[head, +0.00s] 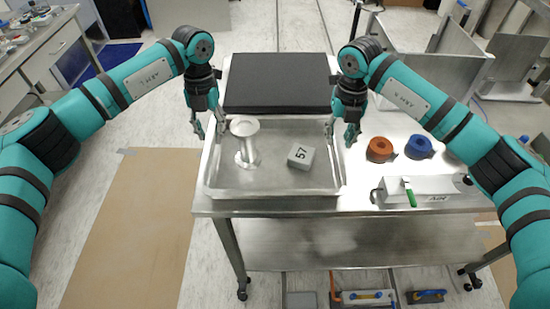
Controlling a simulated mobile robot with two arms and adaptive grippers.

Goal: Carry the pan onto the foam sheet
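The pan (270,190) is a shallow silver metal tray on the near left part of a metal table. It holds a flanged metal spool-shaped part (246,142) and a grey block marked 57 (301,156). The foam sheet (276,84) is a thick black slab lying flat just behind the pan. My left gripper (209,131) is at the pan's left rim, near its far corner, fingers spread. My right gripper (340,137) is at the right rim, near the far corner, fingers spread. Whether either touches the rim cannot be told.
A light grey box with a green handle (425,190) sits nearer the front right. Metal sheet structures stand behind on the right.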

